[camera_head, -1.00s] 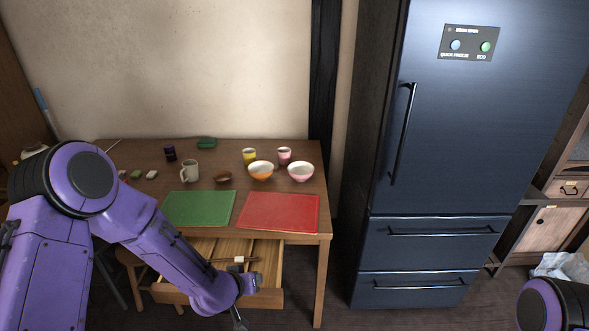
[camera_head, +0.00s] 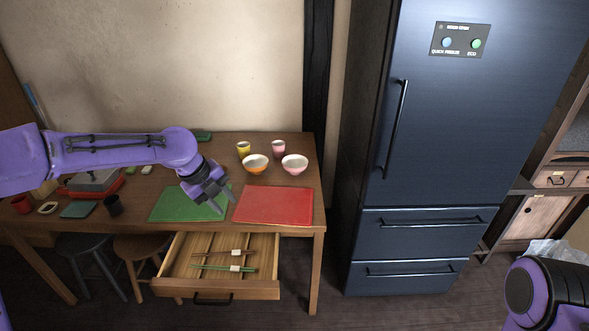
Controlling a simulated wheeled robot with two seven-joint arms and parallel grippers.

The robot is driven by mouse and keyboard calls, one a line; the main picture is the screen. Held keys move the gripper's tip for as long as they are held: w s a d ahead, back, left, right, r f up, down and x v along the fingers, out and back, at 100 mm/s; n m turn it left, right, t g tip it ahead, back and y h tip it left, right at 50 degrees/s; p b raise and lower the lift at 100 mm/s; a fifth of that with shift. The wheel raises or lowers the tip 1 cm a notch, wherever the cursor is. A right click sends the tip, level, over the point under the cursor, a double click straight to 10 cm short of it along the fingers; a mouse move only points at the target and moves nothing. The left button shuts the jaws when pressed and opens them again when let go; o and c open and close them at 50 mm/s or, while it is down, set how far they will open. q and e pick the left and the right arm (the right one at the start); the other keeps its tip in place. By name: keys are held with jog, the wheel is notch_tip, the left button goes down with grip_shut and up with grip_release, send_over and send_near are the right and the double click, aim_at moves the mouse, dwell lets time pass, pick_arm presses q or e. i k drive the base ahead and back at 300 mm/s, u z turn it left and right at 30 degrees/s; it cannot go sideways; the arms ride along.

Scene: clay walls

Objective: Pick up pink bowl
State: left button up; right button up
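The pink bowl (camera_head: 295,165) stands upright on the wooden table at the back right, just right of an orange bowl (camera_head: 255,164). It is in plain sight. My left gripper (camera_head: 226,203) hangs above the green mat (camera_head: 168,206), to the left of and nearer than both bowls. Its two dark fingers are apart with nothing between them, and it touches neither bowl. My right gripper is out of the picture; only part of my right arm shows at the lower right.
A yellow cup (camera_head: 243,149) and a pink cup (camera_head: 278,149) stand behind the bowls. A red mat (camera_head: 273,205) lies in front of them. The open drawer (camera_head: 222,291) below holds chopsticks. A dark blue fridge (camera_head: 436,130) stands to the right.

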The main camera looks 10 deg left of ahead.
aim_at(294, 164)
jog(key=i, duration=1.5)
